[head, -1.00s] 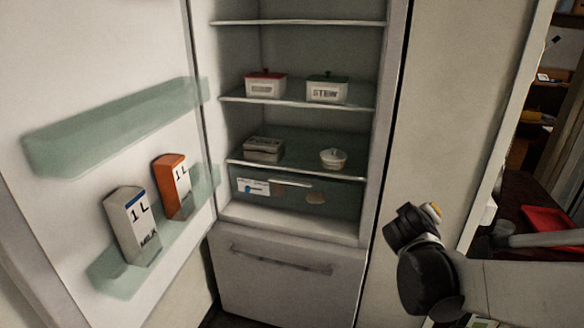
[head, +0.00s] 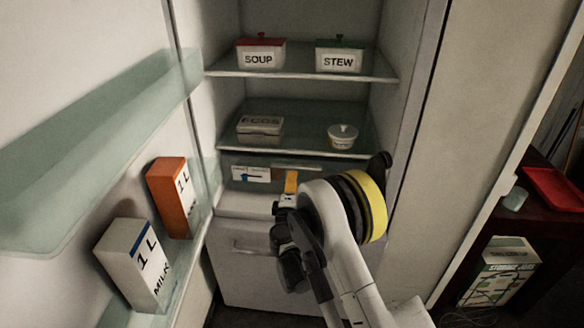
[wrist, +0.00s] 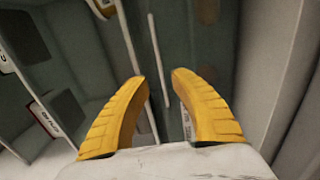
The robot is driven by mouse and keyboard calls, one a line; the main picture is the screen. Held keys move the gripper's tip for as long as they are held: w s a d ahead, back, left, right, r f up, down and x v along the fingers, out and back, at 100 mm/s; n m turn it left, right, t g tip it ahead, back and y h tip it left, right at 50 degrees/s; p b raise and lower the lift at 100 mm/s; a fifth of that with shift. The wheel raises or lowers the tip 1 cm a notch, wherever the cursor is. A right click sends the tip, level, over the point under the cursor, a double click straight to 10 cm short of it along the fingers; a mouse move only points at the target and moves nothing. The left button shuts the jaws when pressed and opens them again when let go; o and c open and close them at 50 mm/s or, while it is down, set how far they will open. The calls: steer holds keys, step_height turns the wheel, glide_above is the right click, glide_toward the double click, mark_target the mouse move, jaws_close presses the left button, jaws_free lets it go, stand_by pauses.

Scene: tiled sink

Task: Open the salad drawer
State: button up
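The salad drawer (head: 255,186) is the dark greenish, see-through drawer under the lowest shelf of the open fridge. Its front carries a white label (head: 250,174) and a thin pale handle (head: 297,166). It looks shut. My gripper (head: 291,182) is in front of the drawer, just below the handle in the head view, and hides part of its front. In the wrist view my gripper (wrist: 158,77) has its two yellow fingers apart with nothing between them. The handle (wrist: 158,60) shows as a pale bar beyond the fingertips; contact is not visible.
The fridge door stands open at the left, with an orange carton (head: 170,195) and a milk carton (head: 130,265) in its rack. Soup (head: 260,58), stew (head: 338,60), eggs (head: 260,128) and a lidded bowl (head: 342,136) stand on the shelves above. A closed lower drawer (head: 240,270) is below.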

mark_target(296, 166)
steer(key=w+b, duration=0.2)
steer(key=w, duration=0.6)
steer(key=shift+w+d, duration=0.15)
jaws_close()
